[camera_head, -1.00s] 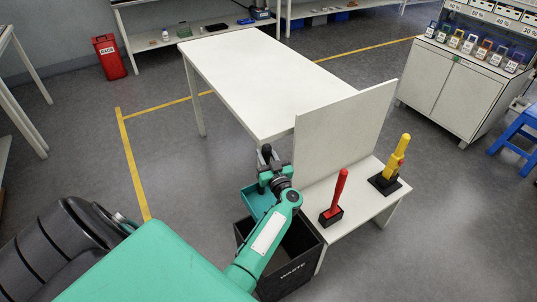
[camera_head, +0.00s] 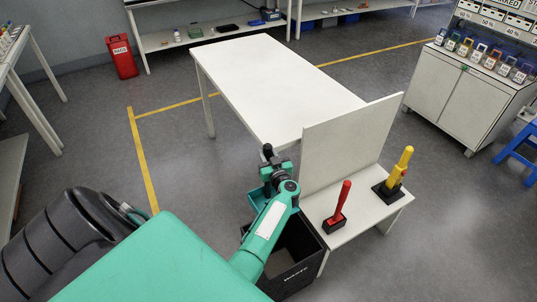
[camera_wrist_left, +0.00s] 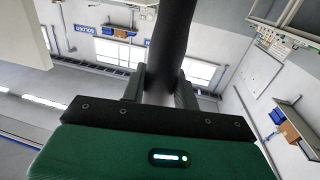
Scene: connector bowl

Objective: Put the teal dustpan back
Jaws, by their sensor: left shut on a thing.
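My left gripper (camera_head: 273,172) is shut on the dark upright handle of the teal dustpan. The dustpan's teal pan (camera_head: 259,197) hangs below, partly hidden by my arm. It appears above the back of the black waste bin; I cannot tell whether it touches the rim. In the left wrist view the black handle (camera_wrist_left: 173,35) stands between the two fingers (camera_wrist_left: 160,88). My right gripper is not in view.
The black waste bin (camera_head: 294,277) stands open below my left arm. Right of it, a low white stand (camera_head: 355,215) with an upright panel (camera_head: 345,140) bears a red-handled tool (camera_head: 341,203) and a yellow tool (camera_head: 400,168) in black bases. A long white table (camera_head: 275,85) lies behind.

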